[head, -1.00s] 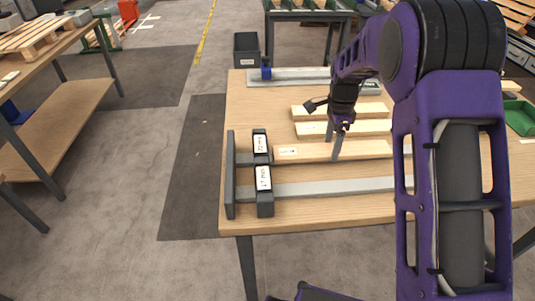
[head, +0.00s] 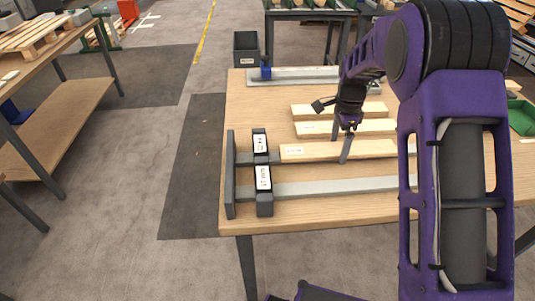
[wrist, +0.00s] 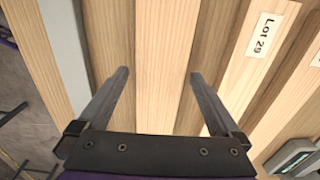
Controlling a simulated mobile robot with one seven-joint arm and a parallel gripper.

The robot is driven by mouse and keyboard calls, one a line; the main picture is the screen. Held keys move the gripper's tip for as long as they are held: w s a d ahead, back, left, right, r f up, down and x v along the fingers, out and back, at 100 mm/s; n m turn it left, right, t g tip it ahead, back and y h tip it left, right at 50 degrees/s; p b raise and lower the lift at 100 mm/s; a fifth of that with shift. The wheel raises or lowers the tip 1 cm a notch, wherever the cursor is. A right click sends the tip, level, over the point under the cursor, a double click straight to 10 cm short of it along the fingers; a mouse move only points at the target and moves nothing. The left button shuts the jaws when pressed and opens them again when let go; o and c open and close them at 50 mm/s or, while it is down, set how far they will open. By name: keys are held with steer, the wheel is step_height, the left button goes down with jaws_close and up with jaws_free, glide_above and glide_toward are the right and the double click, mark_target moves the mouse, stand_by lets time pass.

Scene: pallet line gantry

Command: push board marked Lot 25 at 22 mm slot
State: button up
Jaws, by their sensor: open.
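A long pale board (head: 310,152) lies on the table with a white label near its left end, too small to read. Its left end is a little right of the dark slot blocks, apart from them. The far block (head: 260,142) and near block (head: 263,178) carry white labels that I cannot read surely. My gripper (head: 339,151) is open over this board, one finger on each side. In the wrist view the board (wrist: 162,45) runs between the spread fingers, with gaps beside it. A neighbouring board (wrist: 258,55) there is marked Lot 29. No Lot 25 label is readable.
Two more boards (head: 322,129) lie behind. A grey metal strip (head: 330,187) runs along the front, and a dark upright bar (head: 230,175) stands left of the blocks. A blue object (head: 266,69) and a green tray (head: 522,118) stand farther off.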

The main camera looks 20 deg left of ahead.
step_height(320, 180, up, 17)
steer(key=p, duration=0.2)
steer(key=shift+r, duration=0.2)
